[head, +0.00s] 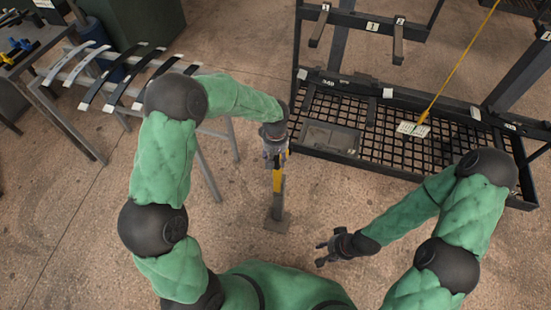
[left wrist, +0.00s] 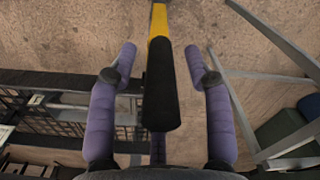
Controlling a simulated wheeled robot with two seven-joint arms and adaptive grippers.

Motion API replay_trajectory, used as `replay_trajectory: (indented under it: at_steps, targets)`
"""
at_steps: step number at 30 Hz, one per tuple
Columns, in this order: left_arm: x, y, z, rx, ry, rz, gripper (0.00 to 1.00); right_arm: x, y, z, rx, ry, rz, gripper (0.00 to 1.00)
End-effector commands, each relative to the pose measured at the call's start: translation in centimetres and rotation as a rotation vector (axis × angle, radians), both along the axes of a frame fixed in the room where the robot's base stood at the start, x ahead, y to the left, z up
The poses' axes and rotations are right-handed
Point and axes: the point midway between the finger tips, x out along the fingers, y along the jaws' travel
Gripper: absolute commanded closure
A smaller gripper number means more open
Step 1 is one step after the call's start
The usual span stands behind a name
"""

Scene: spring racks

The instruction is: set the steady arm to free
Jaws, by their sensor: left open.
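The steady arm appears to be the yellow bar (head: 277,180) on a dark post with a flat foot (head: 278,222). In the left wrist view its black grip (left wrist: 160,85) points toward my palm, with yellow beyond it. My left gripper (head: 274,160) is over the top of the bar. In the left wrist view its two purple-padded fingers (left wrist: 160,62) are open, one on each side of the black grip, with gaps on both sides. The grip's end near the palm is partly hidden in the head view. My right gripper (head: 321,254) is open and empty above bare floor.
A black rack with a mesh deck (head: 395,130) stands at the right, with a yellow line (head: 460,60) running down to a pale tag (head: 413,129). A stand with several curved leaf strips (head: 120,75) is at the left. The floor around the post's foot is clear.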

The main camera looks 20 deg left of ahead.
Motion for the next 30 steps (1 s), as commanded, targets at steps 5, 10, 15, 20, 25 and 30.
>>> replay_trajectory:
  at_steps: [5,10,15,20,25,30]
  targets:
    - [0.0,0.0,-0.3,0.000,-0.001,0.000,0.49,0.0,0.0,-0.1,0.000,0.000,0.000,0.60]
    - [0.0,0.0,-0.3,0.001,-0.001,0.000,0.49,0.0,0.0,-0.1,0.000,0.000,0.000,0.60]
    - [0.0,0.0,-0.3,0.000,0.000,0.000,0.97,0.0,0.0,-0.1,0.000,0.000,0.000,0.60]
    - [0.0,0.0,-0.3,0.000,0.000,0.000,1.00,0.0,0.0,-0.1,0.000,0.000,0.000,0.60]
    - [0.0,0.3,-0.3,-0.009,0.001,0.002,1.00,0.0,0.0,0.1,0.000,0.000,0.000,0.60]
    - [0.0,1.6,-0.2,-0.046,0.004,0.005,1.00,0.0,0.0,0.8,0.000,0.000,0.000,0.60]
